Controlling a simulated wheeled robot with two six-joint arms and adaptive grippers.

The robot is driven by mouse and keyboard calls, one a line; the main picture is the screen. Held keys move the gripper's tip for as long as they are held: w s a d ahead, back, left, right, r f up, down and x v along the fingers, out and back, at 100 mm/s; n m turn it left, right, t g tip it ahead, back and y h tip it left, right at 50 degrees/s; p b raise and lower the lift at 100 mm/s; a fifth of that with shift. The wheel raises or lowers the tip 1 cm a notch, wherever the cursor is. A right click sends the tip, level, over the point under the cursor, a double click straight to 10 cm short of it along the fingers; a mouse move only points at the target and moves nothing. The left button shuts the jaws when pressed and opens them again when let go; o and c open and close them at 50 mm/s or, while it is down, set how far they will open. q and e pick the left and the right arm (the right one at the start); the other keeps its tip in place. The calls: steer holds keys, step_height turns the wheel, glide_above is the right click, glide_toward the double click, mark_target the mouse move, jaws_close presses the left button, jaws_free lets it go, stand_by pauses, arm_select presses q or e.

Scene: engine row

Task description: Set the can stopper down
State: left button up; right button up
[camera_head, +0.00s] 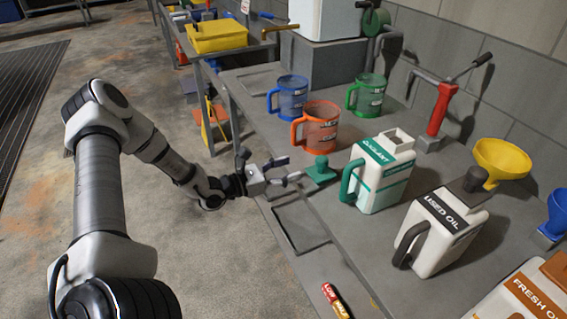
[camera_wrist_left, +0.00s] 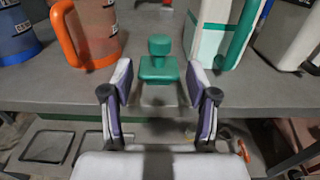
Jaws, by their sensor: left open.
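The green can stopper (camera_head: 320,170) stands upright on the grey bench, its square base down and its knob up. It also shows in the left wrist view (camera_wrist_left: 159,68), straight ahead, with the open fingers on either side of the line to it. My left gripper (camera_head: 287,171) is open and empty at the bench's edge, just left of the stopper and apart from it. The white and green coolant can (camera_head: 381,178) stands right of the stopper, with a dark opening in its top. My right gripper is not in view.
An orange jug (camera_head: 318,130), a blue jug (camera_head: 290,98) and a green jug (camera_head: 368,95) stand behind the stopper. A used oil can (camera_head: 440,232) with a dark stopper stands nearer. A recessed tray (camera_head: 300,228) and a red-yellow tube (camera_head: 336,300) lie along the bench front.

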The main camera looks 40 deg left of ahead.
arm_select(q)
steer(key=s+d+f+m+g+h, duration=0.3)
steer(key=s+d+f+m+g, duration=0.65)
steer(key=d, duration=0.45)
steer(key=s+f+m+g+y, duration=0.5)
steer(key=s+m, duration=0.2)
steer(key=s, duration=0.2)
steer(key=s+f+m+g+y, duration=0.45)
steer(key=s+f+m, duration=0.2)
steer(key=s, duration=0.25)
steer(key=d+m, duration=0.1)
steer(key=m, duration=0.1)
steer(key=d+m+t, duration=0.1)
steer(key=d+m, duration=0.1)
steer(key=m, duration=0.1)
steer(key=d+m+t, duration=0.1)
steer(key=m, duration=0.2)
steer(key=shift+d+f+y, duration=0.2)
steer(key=shift+f+y, duration=0.05)
steer(key=shift+f, duration=0.05)
